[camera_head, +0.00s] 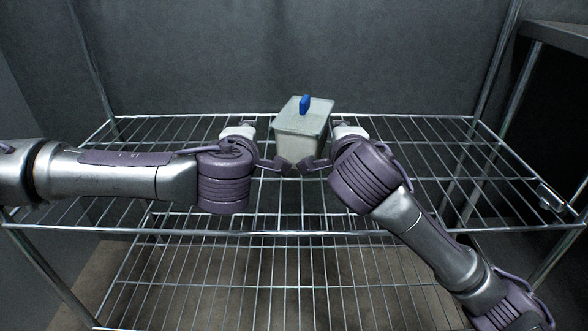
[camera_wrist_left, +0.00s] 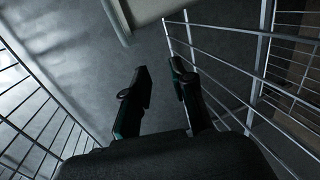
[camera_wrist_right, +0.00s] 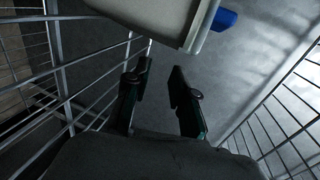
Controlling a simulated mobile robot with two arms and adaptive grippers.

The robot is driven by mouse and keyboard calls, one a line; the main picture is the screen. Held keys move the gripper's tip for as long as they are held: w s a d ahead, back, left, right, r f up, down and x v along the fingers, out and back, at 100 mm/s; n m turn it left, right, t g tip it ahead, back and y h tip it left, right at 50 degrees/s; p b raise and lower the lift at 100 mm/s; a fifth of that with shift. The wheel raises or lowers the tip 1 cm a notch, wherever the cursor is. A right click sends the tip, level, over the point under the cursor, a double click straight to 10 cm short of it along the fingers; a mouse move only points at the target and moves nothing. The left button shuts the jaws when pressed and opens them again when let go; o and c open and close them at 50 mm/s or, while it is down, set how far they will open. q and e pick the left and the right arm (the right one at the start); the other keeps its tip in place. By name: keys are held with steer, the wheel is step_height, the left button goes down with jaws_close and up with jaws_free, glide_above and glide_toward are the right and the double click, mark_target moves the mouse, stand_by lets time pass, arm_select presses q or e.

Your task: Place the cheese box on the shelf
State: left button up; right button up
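The cheese box (camera_head: 298,145) is a pale, tapered container with a lid and a blue knob. It appears upright on the upper wire shelf (camera_head: 420,150), between my two grippers; its underside is partly hidden. My left gripper (camera_wrist_left: 160,74) is open, with nothing between its fingers. A pale edge of the box (camera_wrist_left: 117,18) shows at the top of the left wrist view. My right gripper (camera_wrist_right: 154,76) is also open and empty. The box (camera_wrist_right: 165,18) and its blue knob fill the top of the right wrist view, beyond the fingertips. Both grippers appear apart from the box.
The wire rack has a lower shelf (camera_head: 270,275) and metal corner posts. A dark ledge (camera_head: 560,35) stands at the upper right.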

arm_select(q)
steer(key=shift+a, duration=0.45)
arm_select(e)
steer(key=shift+d, duration=0.4)
arm_select(q)
steer(key=o, duration=0.5)
steer(key=shift+a, duration=0.45)
arm_select(e)
steer(key=shift+d, duration=0.45)
steer(key=shift+o, duration=0.2)
steer(key=o, duration=0.4)
steer(key=shift+o, duration=0.2)
steer(key=shift+s, duration=0.1)
arm_select(q)
steer(key=v, duration=1.2)
arm_select(e)
steer(key=v, duration=1.2)
